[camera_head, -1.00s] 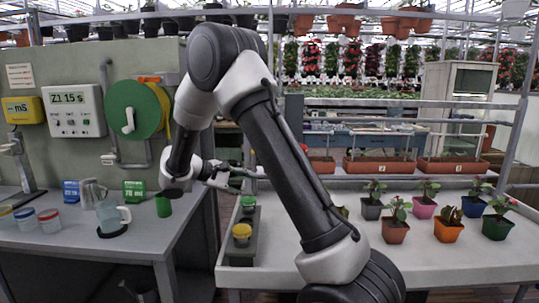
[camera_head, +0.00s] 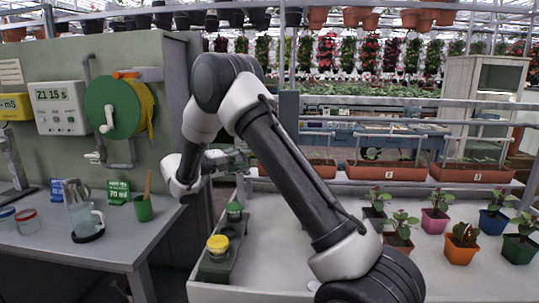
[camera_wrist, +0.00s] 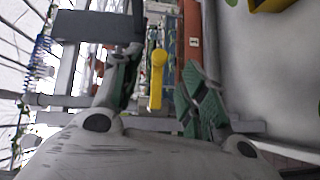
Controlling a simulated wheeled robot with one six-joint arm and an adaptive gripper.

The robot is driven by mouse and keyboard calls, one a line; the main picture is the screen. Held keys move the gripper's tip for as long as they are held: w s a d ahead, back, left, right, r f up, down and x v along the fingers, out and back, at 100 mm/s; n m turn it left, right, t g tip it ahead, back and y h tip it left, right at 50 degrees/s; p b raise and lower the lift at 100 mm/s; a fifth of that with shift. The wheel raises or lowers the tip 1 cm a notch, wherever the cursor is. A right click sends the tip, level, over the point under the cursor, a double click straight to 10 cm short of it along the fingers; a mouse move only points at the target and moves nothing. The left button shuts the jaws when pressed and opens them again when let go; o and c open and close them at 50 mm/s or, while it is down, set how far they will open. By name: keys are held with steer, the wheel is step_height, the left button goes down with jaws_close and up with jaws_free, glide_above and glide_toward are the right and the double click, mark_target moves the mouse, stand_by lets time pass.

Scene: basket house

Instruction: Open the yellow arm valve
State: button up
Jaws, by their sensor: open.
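A yellow lever (camera_wrist: 157,78) with a rounded upper end shows in the wrist view, between my open fingers and apparently beyond them. It hangs roughly straight down in that picture, and I see no contact with it. My gripper (camera_wrist: 158,95) is open and empty, with a green-padded finger on each side. In the head view my gripper (camera_head: 230,160) is over the left end of the planting bench, partly behind my own wrist. I cannot make out the yellow lever in the head view.
A yellow-lidded jar (camera_head: 218,245) stands in a grey holder below my gripper. A hose reel (camera_head: 112,107) is on the left panel, above a table (camera_head: 110,248) with a jug (camera_head: 82,210) and green cup (camera_head: 144,208). Potted plants (camera_head: 461,243) stand right on the bench (camera_head: 440,285).

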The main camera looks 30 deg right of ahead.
steer(key=x, duration=0.8)
steer(key=shift+r, duration=0.1)
jaws_close()
